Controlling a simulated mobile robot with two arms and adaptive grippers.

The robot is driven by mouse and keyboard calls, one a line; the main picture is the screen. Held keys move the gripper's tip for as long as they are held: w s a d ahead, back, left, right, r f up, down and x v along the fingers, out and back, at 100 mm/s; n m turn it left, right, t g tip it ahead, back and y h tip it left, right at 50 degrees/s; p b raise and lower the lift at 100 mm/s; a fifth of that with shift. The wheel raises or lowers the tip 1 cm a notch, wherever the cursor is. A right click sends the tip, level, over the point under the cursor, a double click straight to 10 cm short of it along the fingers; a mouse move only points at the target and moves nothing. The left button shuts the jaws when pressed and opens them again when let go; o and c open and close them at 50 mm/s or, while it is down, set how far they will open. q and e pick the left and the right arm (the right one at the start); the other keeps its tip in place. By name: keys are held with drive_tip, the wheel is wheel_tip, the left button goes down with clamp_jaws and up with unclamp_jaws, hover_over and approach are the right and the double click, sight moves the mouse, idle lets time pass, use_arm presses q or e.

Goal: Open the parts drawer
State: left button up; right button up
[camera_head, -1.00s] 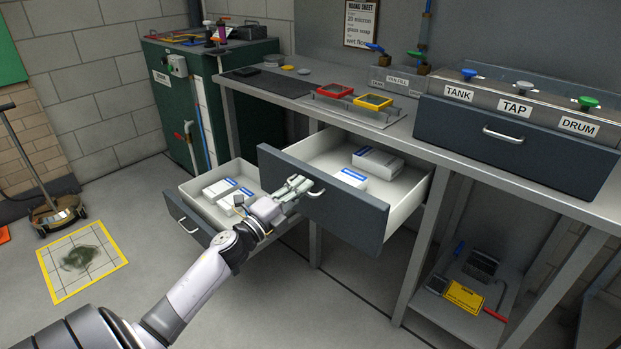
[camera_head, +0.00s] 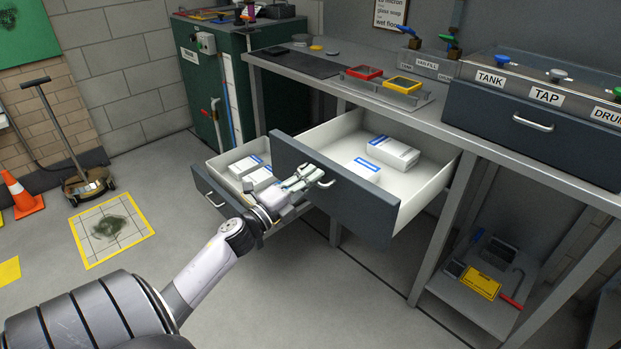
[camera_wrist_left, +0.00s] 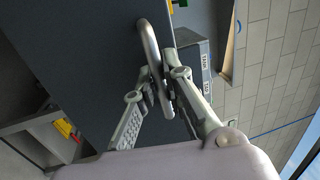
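A dark-fronted drawer (camera_head: 346,207) under the bench is pulled well out, with white boxes (camera_head: 393,152) inside. No name shows on its front, so I cannot tell that it is the parts drawer. My left gripper (camera_head: 309,178) is at its metal handle (camera_head: 326,181). In the left wrist view the handle (camera_wrist_left: 150,45) runs between the two fingers of the left gripper (camera_wrist_left: 160,95), which are closed about it. My right gripper is not in view.
Another drawer (camera_head: 222,193), lower and to the left, also stands open with white boxes (camera_head: 258,178). The bench (camera_head: 432,118) carries red and yellow frames (camera_head: 403,85). A bench leg (camera_head: 436,232) stands right of the drawer. Floor in front is clear.

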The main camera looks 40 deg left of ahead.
use_arm(q)
drive_tip(key=o, duration=0.4)
drive_tip(key=v, duration=1.2)
drive_tip(key=shift+d, duration=0.1)
